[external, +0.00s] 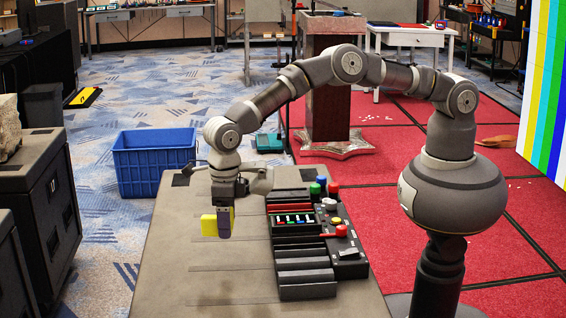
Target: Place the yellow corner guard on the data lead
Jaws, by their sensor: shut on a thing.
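My gripper (224,232) points down above the left part of the grey-brown table and is shut on the yellow corner guard (208,226). The guard is a small bright yellow block; most of it shows to the left of the fingers, which hide its middle. It appears held above the table top. Several thin dark lines (228,268) run across the table below and in front of the gripper. I cannot tell whether one of them is the data lead.
A black control console (340,245) with coloured buttons and dark ribbed blocks (303,275) stands right of the gripper. A blue crate (153,165) is on the carpet behind the table. Black cases (45,190) stand at the left. The table's front left is clear.

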